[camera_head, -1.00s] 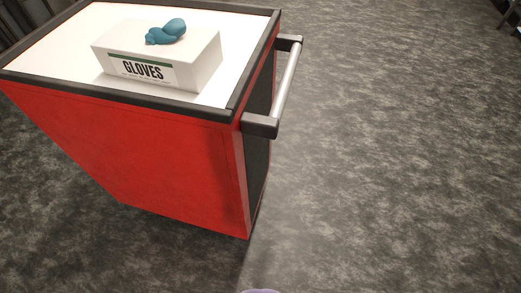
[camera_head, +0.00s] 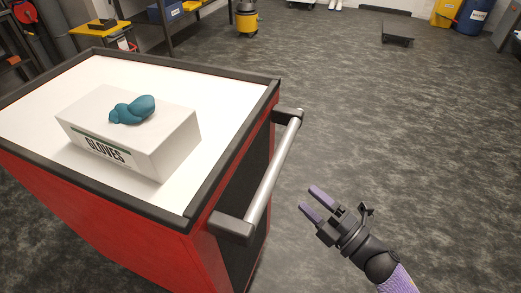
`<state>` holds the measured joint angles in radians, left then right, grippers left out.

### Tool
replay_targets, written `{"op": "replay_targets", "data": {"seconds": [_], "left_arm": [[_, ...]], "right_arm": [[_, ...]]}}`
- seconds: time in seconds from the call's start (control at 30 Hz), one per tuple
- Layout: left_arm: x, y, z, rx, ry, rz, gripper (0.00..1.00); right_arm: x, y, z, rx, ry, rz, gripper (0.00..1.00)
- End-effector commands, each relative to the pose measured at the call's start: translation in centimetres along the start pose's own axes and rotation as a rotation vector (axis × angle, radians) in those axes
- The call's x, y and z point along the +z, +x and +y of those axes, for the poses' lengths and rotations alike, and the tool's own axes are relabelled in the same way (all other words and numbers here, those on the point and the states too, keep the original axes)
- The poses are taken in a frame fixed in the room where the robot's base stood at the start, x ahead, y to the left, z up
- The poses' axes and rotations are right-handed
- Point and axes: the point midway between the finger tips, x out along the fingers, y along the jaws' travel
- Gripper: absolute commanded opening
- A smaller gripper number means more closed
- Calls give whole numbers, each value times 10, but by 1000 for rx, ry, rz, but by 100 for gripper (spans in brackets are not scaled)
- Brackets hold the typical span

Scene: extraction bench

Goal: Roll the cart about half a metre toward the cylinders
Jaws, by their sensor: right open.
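The red cart (camera_head: 90,215) with a white top and black rim fills the left of the head view. Its grey bar handle (camera_head: 272,178) sits on the cart's right side between two black brackets. My right gripper (camera_head: 312,200), with purple fingertips, is open and empty. In the picture it is to the right of the handle, apart from it, over the floor. My left gripper is out of view. I cannot make out any cylinders for certain.
A white glove box (camera_head: 130,135) with a teal glove (camera_head: 132,109) lies on the cart top. A yellow bucket (camera_head: 246,18), a low black dolly (camera_head: 397,35) and blue and yellow containers (camera_head: 473,14) stand far back. The floor (camera_head: 350,110) right of the cart is clear.

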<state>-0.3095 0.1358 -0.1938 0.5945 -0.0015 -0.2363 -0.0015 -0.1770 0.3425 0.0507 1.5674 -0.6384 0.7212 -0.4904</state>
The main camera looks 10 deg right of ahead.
Motion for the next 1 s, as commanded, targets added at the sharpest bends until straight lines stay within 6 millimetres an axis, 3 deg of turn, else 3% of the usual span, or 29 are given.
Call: {"op": "replay_targets", "data": {"seconds": [0.1,0.3,0.5,0.87,1.0], "left_arm": [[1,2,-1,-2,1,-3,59],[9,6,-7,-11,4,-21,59],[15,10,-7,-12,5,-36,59],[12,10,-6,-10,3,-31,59],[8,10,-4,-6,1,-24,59]], "right_arm": [[-6,14,11,29,-49,44,76],[-7,62,11,28,-43,39,76],[-8,94,10,24,-40,36,76],[-8,102,11,22,-38,35,76],[-8,102,11,22,-38,35,46]]}}
